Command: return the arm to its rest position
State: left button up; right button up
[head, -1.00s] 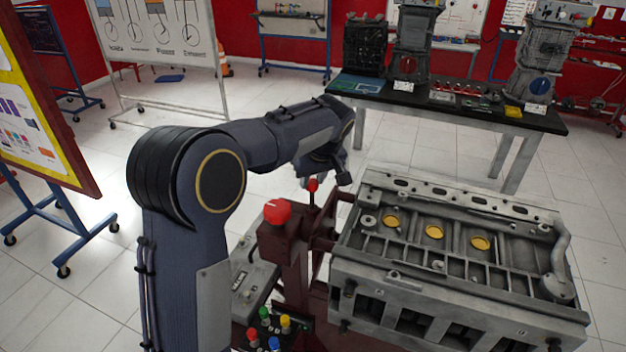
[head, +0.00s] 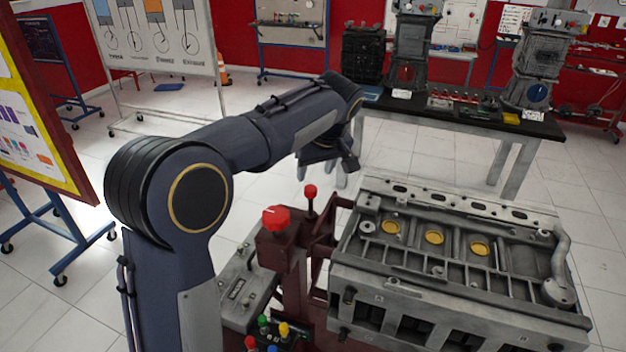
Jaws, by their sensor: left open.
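My left arm (head: 240,140) rises from the bottom left and bends at the elbow, with its forearm reaching right and away. My left gripper (head: 322,174) hangs at the end of the forearm, pointing down, open with nothing seen between its pale fingers. It is behind and above the red-knobbed lever of the engine stand, apart from it in the picture. The wrist partly hides the gripper. My right gripper is out of view.
A grey engine block (head: 455,262) on a dark red stand (head: 291,262) fills the lower right. The stand carries a red knob (head: 275,217), a red-topped lever (head: 310,192) and a control box (head: 240,290). A black-topped table (head: 430,112) stands behind. Floor shows between.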

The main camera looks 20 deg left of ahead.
pick_arm(q)
jog(key=shift+v, duration=0.9)
jog(key=s+a+f+m+h, duration=0.25)
jog(key=s+m+h, duration=0.2)
jog(key=s, duration=1.05)
jog(key=s+d+f+m+t+h, duration=0.1)
jog(key=s+d+f, duration=0.2)
jog(key=s, duration=0.5)
jog(key=s+d+f+m+t+h, duration=0.1)
jog(key=s+d+f, duration=0.3)
jog(key=s, duration=0.4)
jog(key=shift+s+f+m+t+h, duration=0.3)
jog(key=shift+f+m+h, duration=0.05)
jog(key=shift+f+m, duration=0.4)
